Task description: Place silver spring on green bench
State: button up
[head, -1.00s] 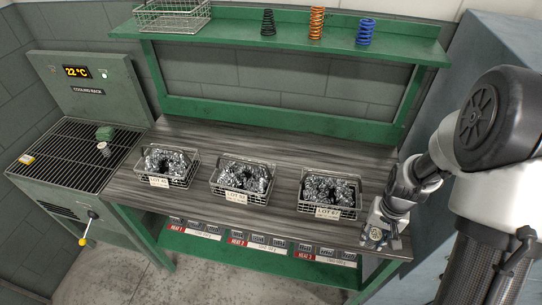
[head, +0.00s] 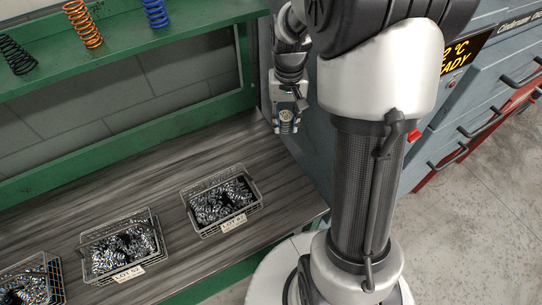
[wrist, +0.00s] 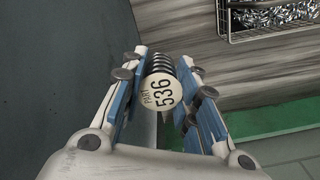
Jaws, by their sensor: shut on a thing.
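My gripper (head: 287,125) hangs beside the right end of the green bench, near its right upright in the head view. In the wrist view my gripper (wrist: 160,110) is shut on a silver spring (wrist: 161,68), whose round white end tag reads "PART 536". The spring also shows between the fingers in the head view (head: 286,115), small. The green bench has a grey wood-grain top (head: 140,185); the bench top's edge shows right of the fingers in the wrist view.
Wire baskets of springs, LOT 67 (head: 223,203), LOT 52 (head: 122,248) and another (head: 30,283), stand on the bench top. Black (head: 16,55), orange (head: 83,24) and blue (head: 155,13) springs stand on the green shelf above. A grey-blue cabinet (head: 440,150) stands right.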

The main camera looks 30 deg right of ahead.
notch_tip(320, 180, down, 18)
jog(key=b, duration=0.5)
jog(key=shift+w, duration=0.15)
jog(key=shift+f, duration=0.1)
jog(key=o, duration=1.1)
